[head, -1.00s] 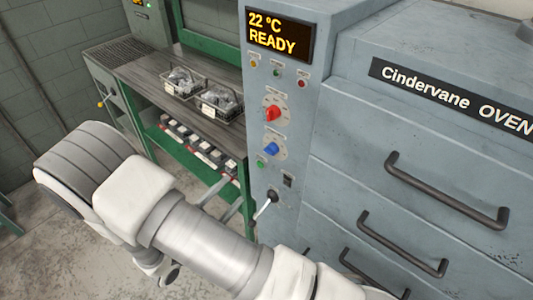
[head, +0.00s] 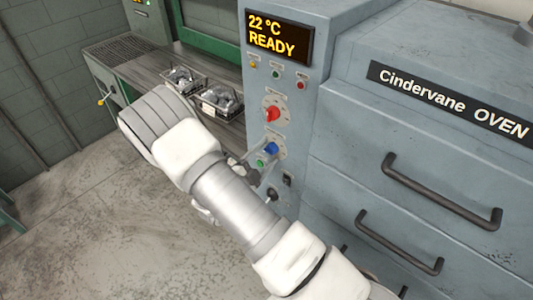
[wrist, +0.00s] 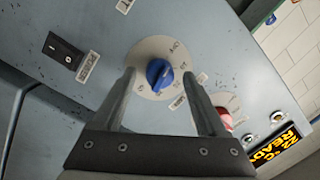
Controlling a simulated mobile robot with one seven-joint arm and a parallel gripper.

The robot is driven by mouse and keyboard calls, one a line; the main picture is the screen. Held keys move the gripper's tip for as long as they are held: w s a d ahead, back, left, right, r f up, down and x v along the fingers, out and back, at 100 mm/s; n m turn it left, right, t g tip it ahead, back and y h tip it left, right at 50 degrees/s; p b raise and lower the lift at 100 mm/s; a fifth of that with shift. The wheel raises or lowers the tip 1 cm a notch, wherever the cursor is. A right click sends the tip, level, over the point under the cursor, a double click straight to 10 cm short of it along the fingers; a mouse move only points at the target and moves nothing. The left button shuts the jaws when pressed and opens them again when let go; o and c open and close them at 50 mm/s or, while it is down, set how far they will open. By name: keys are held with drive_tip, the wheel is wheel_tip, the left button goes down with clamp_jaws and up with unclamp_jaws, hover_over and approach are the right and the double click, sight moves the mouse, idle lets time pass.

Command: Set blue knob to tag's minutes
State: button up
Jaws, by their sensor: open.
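The blue knob (head: 271,149) is on the oven's control panel, below the red knob (head: 271,114). In the wrist view the blue knob (wrist: 158,73) sits on a pale round dial (wrist: 150,50) with printed marks, too small to read surely. My gripper (wrist: 159,74) is open, with one finger on each side of the blue knob; I cannot tell whether they touch it. In the head view my gripper (head: 252,162) is partly hidden by my arm, beside the knob. Wire baskets (head: 222,101) on the bench carry small pale tags, unreadable here.
The display (head: 279,37) reads 22 °C READY. A black rocker switch (wrist: 63,51) lies left of the dial in the wrist view, and the red knob (wrist: 224,118) lies to the lower right. Oven drawer handles (head: 440,190) stick out right of the panel.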

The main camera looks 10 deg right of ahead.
clamp_jaws()
idle(0.4)
drive_tip(key=shift+m, duration=0.3)
drive_tip(key=shift+w+a+f+m+g+h+b, duration=0.1)
drive_tip(key=shift+m+g+h+b, duration=0.4)
drive_tip(key=shift+m+b, duration=3)
drive_tip(key=shift+w+r+m+g+h+p, duration=0.1)
drive_tip(key=shift+m+g+h, duration=0.4)
drive_tip(key=shift+m, duration=6.55)
drive_tip(key=shift+w+a+f+m+g+h+b, duration=0.1)
drive_tip(key=shift+m+g+h+b, duration=0.35)
drive_tip(key=shift+m+b, duration=3.05)
drive_tip(key=m+p, duration=0.3)
drive_tip(key=m, duration=0.1)
